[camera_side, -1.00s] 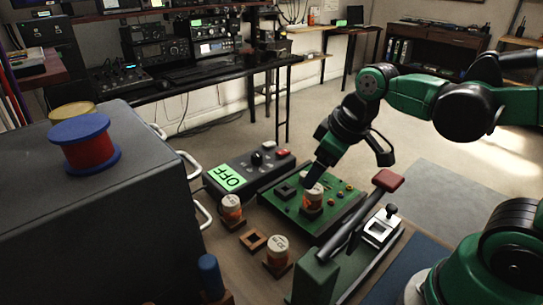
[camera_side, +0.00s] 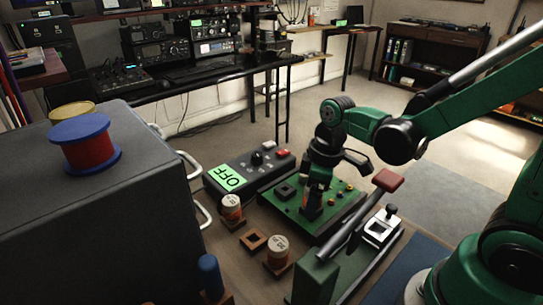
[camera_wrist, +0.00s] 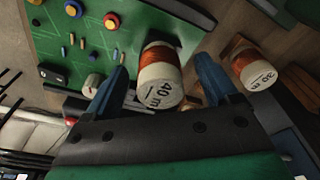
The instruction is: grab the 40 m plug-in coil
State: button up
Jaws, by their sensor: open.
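The 40 m plug-in coil (camera_wrist: 160,78) has a white end lettered "40 m" and a copper winding. It stands on the green circuit board (camera_wrist: 75,50). In the side view the coil (camera_side: 311,212) is mostly hidden behind my gripper, with a bit of its lower part showing. My gripper (camera_wrist: 160,90) is open, with one blue finger on either side of the coil in the wrist view. I cannot tell whether either finger touches it. In the side view my gripper (camera_side: 319,185) points down over the board.
Two similar coils stand in front-left, one at the board's left (camera_side: 231,208) and one nearer (camera_side: 278,250). An empty wooden socket (camera_side: 253,240) lies between them. A red-handled lever (camera_side: 387,180) rises close to the right. A grey box with an OFF display (camera_side: 228,177) sits behind.

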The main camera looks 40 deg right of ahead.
grip_shut()
dwell(0.3)
